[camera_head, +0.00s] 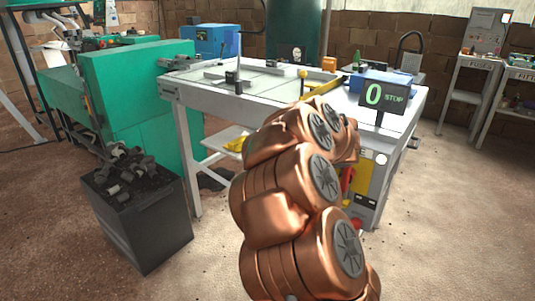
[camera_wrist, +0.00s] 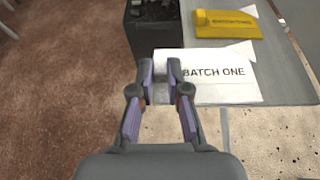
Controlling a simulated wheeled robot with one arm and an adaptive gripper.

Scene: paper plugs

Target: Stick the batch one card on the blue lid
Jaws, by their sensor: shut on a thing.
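My gripper (camera_wrist: 161,80) is shut on the left edge of a white card (camera_wrist: 215,65) printed "BATCH ONE" in the wrist view. The card appears flat and lies in view over a grey shelf (camera_wrist: 285,85); whether it touches the shelf I cannot tell. In the head view my copper-coloured arm hides the gripper and the card. A blue box-like thing (camera_head: 382,82) sits at the right of the white table, and another blue thing (camera_head: 210,41) stands behind at the left. Which of them bears the blue lid I cannot tell.
A dark bin (camera_head: 140,220) of scraps stands at the left, beside a green machine (camera_head: 140,90). A yellow labelled item (camera_wrist: 225,23) lies on the shelf. Floor at the right is open.

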